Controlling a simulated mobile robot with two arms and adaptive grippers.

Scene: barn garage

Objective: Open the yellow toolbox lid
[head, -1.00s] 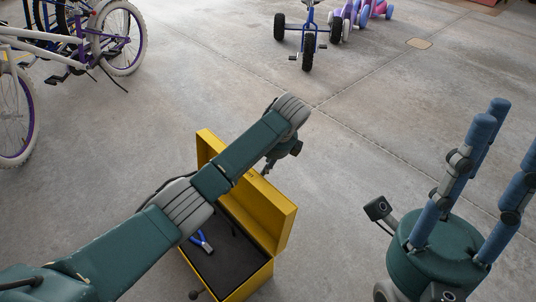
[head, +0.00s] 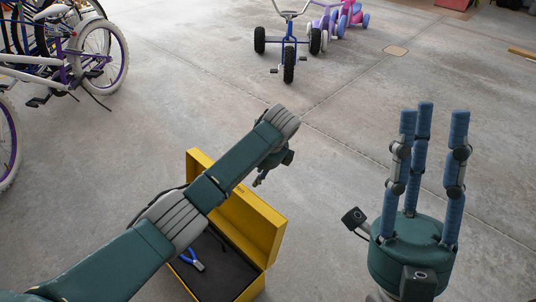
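The yellow toolbox (head: 262,222) stands on the floor in the lower middle of the head view. Its lid (head: 268,228) is raised, standing up along the far right side, so the dark inside (head: 226,272) shows. Blue-handled pliers (head: 192,262) lie inside. My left arm crosses over the box and hides part of it. My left gripper (head: 262,178) is mostly hidden behind the end of that arm, beyond the lid; its fingers barely show. My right gripper (head: 428,118) is to the right, apart from the box, with its blue fingers pointing up, spread and empty.
A blue tricycle (head: 289,45) stands at the top middle, with purple and pink ride-on toys (head: 345,18) behind it. Bicycles (head: 70,50) stand at the upper left. The concrete floor (head: 400,90) around the box is otherwise clear.

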